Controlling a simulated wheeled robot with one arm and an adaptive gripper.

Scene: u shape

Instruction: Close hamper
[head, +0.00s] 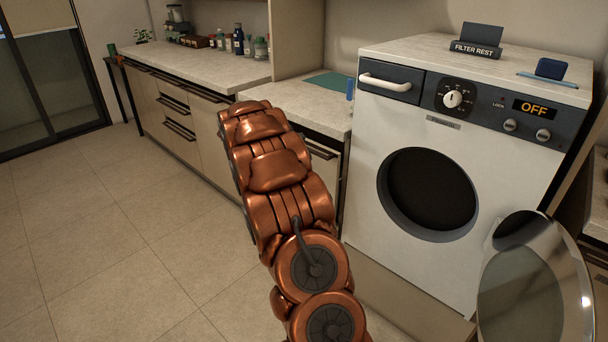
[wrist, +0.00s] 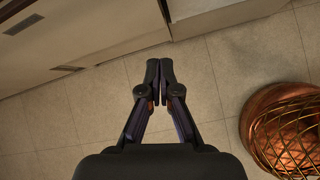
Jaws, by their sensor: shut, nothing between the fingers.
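My gripper (wrist: 160,75) is shut and empty in the wrist view, above the tiled floor. In the head view my copper arm reaches toward the counter beside the washer, and the gripper itself is hidden behind it. No hamper can be made out for certain. A cabinet front with a dark handle (head: 320,150) shows right of my arm, left of the washer, partly covered by the arm; I cannot tell whether it stands open. In the wrist view a pale cabinet front (wrist: 90,35) runs along the top left, and a light panel (wrist: 225,17) is beyond the fingertips, apart from them.
The washing machine (head: 450,180) stands at the right, its round door (head: 535,280) swung open toward me. A "FILTER REST" sign (head: 476,40) is on top. The long counter (head: 205,60) holds bottles and jars at its back. Open tiled floor (head: 100,230) lies at the left.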

